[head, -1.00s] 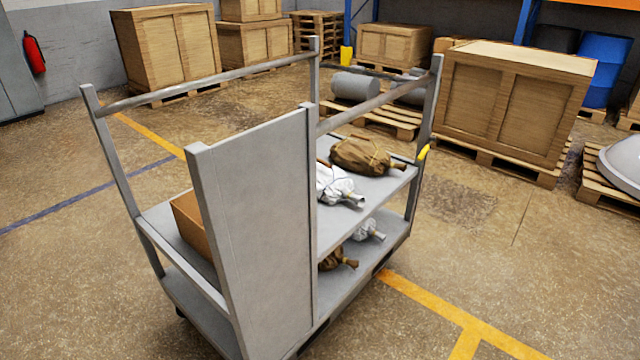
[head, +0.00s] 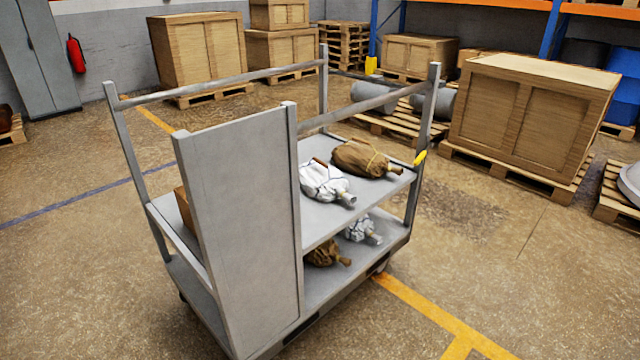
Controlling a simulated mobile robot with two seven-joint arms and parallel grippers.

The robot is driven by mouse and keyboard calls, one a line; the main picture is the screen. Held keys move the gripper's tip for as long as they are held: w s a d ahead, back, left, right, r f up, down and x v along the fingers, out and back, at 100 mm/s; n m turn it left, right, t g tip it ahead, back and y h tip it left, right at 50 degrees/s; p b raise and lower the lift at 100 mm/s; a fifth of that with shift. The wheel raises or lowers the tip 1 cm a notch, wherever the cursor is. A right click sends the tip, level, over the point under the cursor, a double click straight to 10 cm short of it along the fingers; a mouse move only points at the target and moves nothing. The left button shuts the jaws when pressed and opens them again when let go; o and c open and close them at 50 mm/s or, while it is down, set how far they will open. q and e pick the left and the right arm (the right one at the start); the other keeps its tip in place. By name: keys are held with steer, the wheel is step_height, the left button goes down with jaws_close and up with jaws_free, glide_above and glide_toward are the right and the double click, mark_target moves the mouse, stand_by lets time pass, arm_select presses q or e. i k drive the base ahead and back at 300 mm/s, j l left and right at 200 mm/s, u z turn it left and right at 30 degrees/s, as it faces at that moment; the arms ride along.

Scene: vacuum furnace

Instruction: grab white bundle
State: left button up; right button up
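A white bundle (head: 322,181) lies on the upper shelf of a grey metal cart (head: 240,225), near the cart's upright panel. A second white bundle (head: 361,229) lies on the lower shelf, partly hidden by the upper shelf. A brown bundle (head: 361,157) lies behind the upper white one. Another brown bundle (head: 326,254) lies on the lower shelf, partly hidden. Neither of my grippers shows in the head view.
A brown box (head: 184,207) sits behind the cart's panel, mostly hidden. Wooden crates on pallets stand behind, with a large crate (head: 530,118) at right. Posts and rails frame the cart.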

mark_target(323, 182)
steer(key=i+l, duration=0.2)
steer(key=i, duration=0.2)
steer(key=i+l, duration=0.2)
steer(key=i, duration=0.2)
steer(key=i+l+z, duration=0.1)
steer(key=i+l, duration=0.15)
steer(key=i, duration=0.15)
steer(key=i+l, duration=0.15)
steer(key=i, duration=0.25)
